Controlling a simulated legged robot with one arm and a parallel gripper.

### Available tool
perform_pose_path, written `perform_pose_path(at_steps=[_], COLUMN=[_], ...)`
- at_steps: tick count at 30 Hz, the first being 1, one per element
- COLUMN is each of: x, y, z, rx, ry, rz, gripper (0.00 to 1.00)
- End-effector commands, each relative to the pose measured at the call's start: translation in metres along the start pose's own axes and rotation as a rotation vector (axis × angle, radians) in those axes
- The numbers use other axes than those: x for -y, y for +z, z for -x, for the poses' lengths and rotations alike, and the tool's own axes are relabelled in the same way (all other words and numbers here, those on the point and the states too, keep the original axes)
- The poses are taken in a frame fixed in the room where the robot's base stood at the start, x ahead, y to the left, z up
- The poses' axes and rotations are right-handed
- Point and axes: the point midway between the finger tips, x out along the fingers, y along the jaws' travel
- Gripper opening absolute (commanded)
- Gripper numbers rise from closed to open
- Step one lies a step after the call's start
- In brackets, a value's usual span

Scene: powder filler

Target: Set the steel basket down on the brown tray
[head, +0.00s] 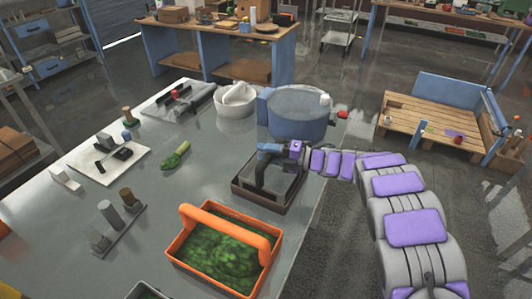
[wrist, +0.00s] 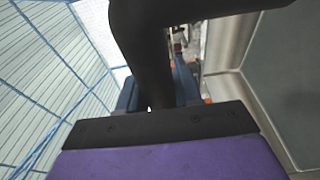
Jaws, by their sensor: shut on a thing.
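The brown tray (head: 262,205) is at the right edge of the grey workbench in the head view, behind the orange basket. My gripper (head: 270,152) is above it, shut on the dark arched handle of the steel basket (head: 286,180). The grey basket shows within the outline of the tray, partly hidden by the handle and gripper. I cannot tell whether its bottom touches the tray. In the wrist view a dark curved bar fills the upper middle, and the jaw tips are not clear.
An orange basket (head: 186,252) of green pieces stands in front of the tray. A blue round machine (head: 298,122) and a white bowl (head: 235,104) stand behind. A green scoop-like thing (head: 176,156) lies to the left, with bare bench around it.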

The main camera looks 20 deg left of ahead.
Motion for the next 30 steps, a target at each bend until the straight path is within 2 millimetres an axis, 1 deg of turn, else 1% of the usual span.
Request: perform_pose_path(at_steps=[4, 5, 13, 14, 20, 23, 26, 30], x=[-0.001, -0.001, 0.000, 0.000, 0.000, 0.000, -0.001, -0.002], y=[0.000, 0.000, 0.000, 0.000, 0.000, 0.000, 0.001, 0.001], z=[0.000, 0.000, 0.000, 0.000, 0.000, 0.003, 0.013, 0.038], rx=[0.000, 0.000, 0.000, 0.000, -0.001, 0.000, 0.002, 0.003], ry=[0.000, 0.000, 0.000, 0.000, -0.001, -0.001, -0.001, 0.001], rz=[0.001, 0.001, 0.000, 0.000, -0.001, -0.001, 0.000, -0.001], gripper=[0.00, 0.35, 0.61, 0.63, 0.63, 0.63, 0.63, 0.63])
